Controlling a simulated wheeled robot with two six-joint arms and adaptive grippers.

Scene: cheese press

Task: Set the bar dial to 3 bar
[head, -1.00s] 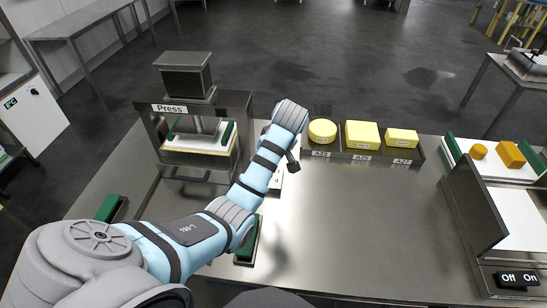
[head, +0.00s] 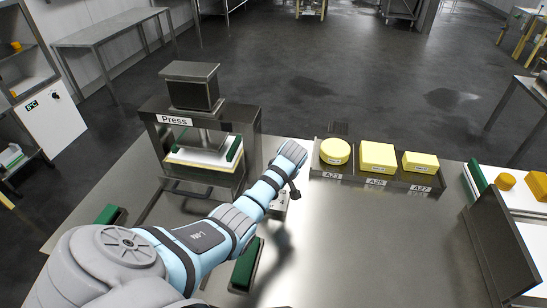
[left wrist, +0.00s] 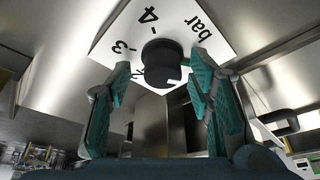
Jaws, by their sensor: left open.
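The bar dial is a black round knob (left wrist: 160,62) on a white plate (left wrist: 185,22) marked "3", "4" and "bar", seen in the left wrist view. A further marking beside the knob is partly hidden. I cannot tell for sure which number the knob points to. My left gripper (left wrist: 161,78) is open, with one green-padded finger on each side of the knob; contact is not clear. In the head view the plate (head: 281,203) shows only partly beneath my left wrist, and the knob is hidden. My right gripper is not in view.
The press (head: 192,90) stands left of the dial, with a white-and-green mould inside. A dark tray (head: 355,178) with yellow cheeses lies to the right. A green block (head: 245,266) lies in front. The bench's middle right is clear, up to a metal box at far right.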

